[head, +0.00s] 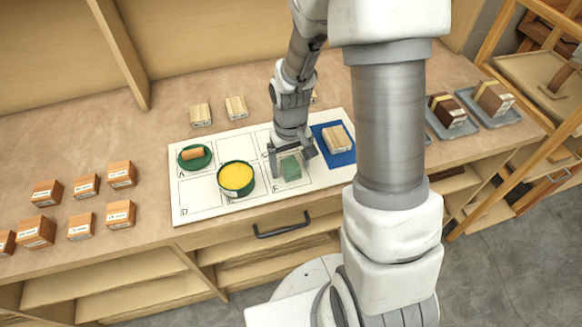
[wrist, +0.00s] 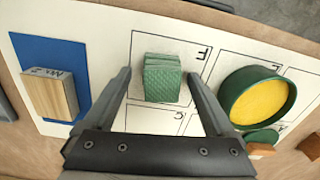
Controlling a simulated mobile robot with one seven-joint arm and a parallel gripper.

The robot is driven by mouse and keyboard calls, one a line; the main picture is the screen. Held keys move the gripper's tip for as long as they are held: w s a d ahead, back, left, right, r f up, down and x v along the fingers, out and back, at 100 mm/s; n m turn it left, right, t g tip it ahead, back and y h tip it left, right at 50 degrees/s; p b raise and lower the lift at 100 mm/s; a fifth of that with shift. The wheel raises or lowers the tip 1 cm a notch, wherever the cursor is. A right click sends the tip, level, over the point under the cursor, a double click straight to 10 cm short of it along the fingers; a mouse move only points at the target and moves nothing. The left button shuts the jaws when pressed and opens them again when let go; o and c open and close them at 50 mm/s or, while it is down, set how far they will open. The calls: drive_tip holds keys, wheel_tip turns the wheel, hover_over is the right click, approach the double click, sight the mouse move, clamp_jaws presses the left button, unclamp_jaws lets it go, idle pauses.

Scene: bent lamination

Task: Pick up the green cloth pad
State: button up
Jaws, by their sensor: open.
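The green cloth pad (head: 290,168) lies on the white marked board (head: 205,208), in the cell lettered F. In the wrist view the pad (wrist: 162,80) looks like a small folded green block with a textured top. My gripper (head: 292,168) is open over the pad. In the wrist view its two fingers (wrist: 160,80) reach to the left and right of the pad, apart from it, with nothing between them held. How high the fingertips are above the board is hard to tell.
A green bowl of yellow content (head: 236,178) stands beside the pad. A wooden block (head: 337,139) sits on a blue mat (head: 326,131) on the other side. A green disc with a wooden roller (head: 194,156) is farther left. Several labelled boxes (head: 85,186) stand on the bench's left.

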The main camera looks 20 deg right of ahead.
sight(291, 164)
drive_tip(key=c, duration=1.4)
drive_tip(key=shift+r, duration=0.1)
drive_tip(key=shift+r, duration=0.55)
drive_tip(key=r, duration=0.3)
drive_tip(key=shift+s+r, duration=0.2)
drive_tip(key=shift+s, duration=0.2)
drive_tip(key=s+r, duration=0.2)
drive_tip(key=s, duration=0.1)
drive_tip(key=s+r, duration=0.2)
drive_tip(key=s, duration=0.2)
drive_tip(key=s+r+p, duration=0.1)
drive_tip(key=s+r, duration=0.1)
drive_tip(key=s, duration=0.1)
drive_tip(key=shift+s+d+r, duration=0.15)
drive_tip(key=shift+s+d, duration=0.2)
drive_tip(key=shift+s, duration=0.05)
